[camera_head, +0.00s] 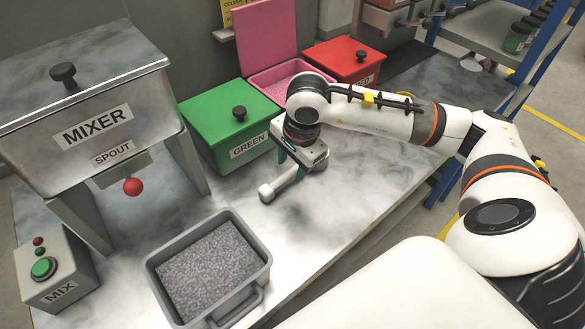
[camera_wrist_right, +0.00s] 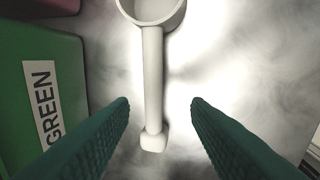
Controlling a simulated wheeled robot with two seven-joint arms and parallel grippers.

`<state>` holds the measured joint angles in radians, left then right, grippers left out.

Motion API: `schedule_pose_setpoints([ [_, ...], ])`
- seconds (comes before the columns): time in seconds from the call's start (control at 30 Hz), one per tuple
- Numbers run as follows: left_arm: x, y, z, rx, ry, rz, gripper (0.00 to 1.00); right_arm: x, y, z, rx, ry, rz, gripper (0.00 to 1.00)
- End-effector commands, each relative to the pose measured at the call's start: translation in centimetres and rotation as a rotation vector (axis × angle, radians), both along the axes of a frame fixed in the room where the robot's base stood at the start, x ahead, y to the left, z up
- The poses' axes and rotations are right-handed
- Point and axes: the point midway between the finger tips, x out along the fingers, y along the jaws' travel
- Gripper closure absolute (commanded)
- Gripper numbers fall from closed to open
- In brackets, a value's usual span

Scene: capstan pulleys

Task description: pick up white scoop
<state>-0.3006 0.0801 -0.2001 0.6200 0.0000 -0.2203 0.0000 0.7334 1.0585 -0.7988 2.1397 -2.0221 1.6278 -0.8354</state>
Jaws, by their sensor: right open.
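The white scoop (camera_head: 267,192) lies on the metal table in front of the green box, partly hidden by my right gripper in the head view. In the right wrist view the scoop's handle (camera_wrist_right: 153,90) runs down the middle, with its round bowl (camera_wrist_right: 152,10) cut off at the top edge. My right gripper (camera_head: 291,163) is over the scoop. Its two green fingers (camera_wrist_right: 160,102) are apart, one on each side of the handle's end, with clear gaps to it. Nothing is between them in a grip. My left gripper is not in view.
The green box (camera_head: 205,115) stands close by the scoop. An open pink box (camera_head: 262,77) and a red box (camera_head: 325,55) stand behind. The mixer (camera_head: 60,137) is at the left. A grey bin (camera_head: 262,277) of granules is in front. The table's right part is clear.

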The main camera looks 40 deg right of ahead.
Motion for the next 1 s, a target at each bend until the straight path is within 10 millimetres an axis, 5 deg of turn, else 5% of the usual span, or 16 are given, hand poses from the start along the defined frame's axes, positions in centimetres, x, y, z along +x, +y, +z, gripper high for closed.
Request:
schedule_pose_setpoints([
  [0.4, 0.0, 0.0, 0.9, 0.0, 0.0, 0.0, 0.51, 1.7, -0.1, -4.7, 0.001, 0.002, 0.0, 0.57],
  [0.67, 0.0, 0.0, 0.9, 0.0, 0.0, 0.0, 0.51, 1.8, -0.1, -5.2, 0.001, 0.0, 0.001, 0.57],
  [1.0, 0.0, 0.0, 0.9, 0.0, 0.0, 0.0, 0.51, 1.8, -0.1, -5.1, 0.001, -0.001, 0.0, 1.0],
])
